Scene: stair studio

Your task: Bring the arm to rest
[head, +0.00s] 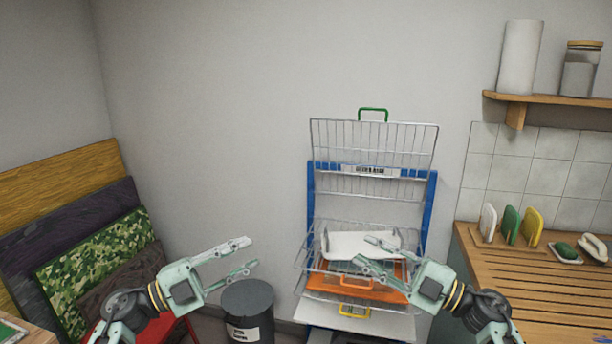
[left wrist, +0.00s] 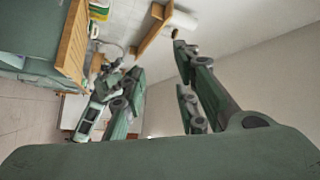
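My left gripper (head: 252,253) is open and empty in the head view, in front of the bare wall and above a dark grey bin. Its two fingers also show apart in the left wrist view (left wrist: 155,65). My right gripper (head: 362,251) is open in the head view, its fingers apart in front of the wire rack. I see nothing between its fingers, and whether it touches the rack's contents I cannot tell.
The wire rack (head: 374,188) with blue posts holds a white tray (head: 345,245) and an orange tray (head: 335,282). The dark grey bin (head: 247,300) stands left of it. A wooden counter (head: 535,275) is at right, below a shelf (head: 555,98). Boards (head: 105,240) lean at left.

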